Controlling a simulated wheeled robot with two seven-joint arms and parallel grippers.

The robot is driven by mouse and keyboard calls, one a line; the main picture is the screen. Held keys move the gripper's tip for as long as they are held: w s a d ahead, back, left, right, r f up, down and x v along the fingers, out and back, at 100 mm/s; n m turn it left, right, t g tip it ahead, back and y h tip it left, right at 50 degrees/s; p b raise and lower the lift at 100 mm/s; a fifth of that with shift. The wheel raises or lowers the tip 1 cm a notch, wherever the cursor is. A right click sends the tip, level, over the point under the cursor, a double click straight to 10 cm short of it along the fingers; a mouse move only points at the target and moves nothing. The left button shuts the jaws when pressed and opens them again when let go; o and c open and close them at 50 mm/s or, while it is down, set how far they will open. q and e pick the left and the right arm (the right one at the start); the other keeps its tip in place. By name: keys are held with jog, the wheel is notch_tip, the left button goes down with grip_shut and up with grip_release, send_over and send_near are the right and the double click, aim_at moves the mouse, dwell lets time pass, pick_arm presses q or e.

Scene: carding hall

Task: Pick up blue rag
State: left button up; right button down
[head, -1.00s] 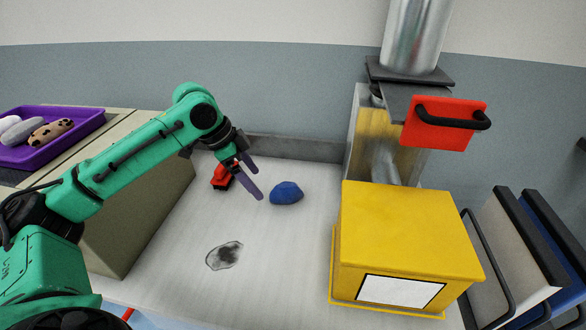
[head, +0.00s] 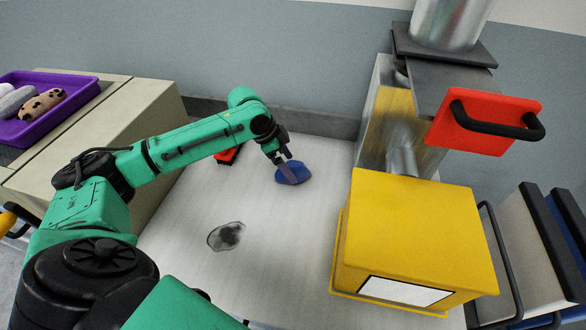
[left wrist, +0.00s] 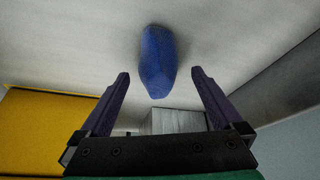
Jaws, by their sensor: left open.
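The blue rag (head: 299,176) lies as a crumpled lump on the light worktop, near its back. In the left wrist view the rag (left wrist: 158,60) sits ahead of the fingertips, roughly centred between them and not gripped. My left gripper (head: 289,168) is open and points down at the rag, one finger overlapping it in the head view. The left wrist view shows both purple fingers (left wrist: 158,74) spread apart with nothing between their inner faces. My right gripper does not show.
A red object (head: 228,156) lies behind my left arm. A purple tray (head: 58,125) is at far left.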

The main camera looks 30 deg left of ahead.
aim_at(293, 163)
pick_arm(q)
jog(key=shift+x, duration=1.45)
jog(key=shift+d+r, duration=0.1)
jog(key=c, duration=1.3)
notch_tip(293, 163, up, 20)
jog(key=shift+r+b, duration=0.1)
jog(key=shift+b, duration=0.3)
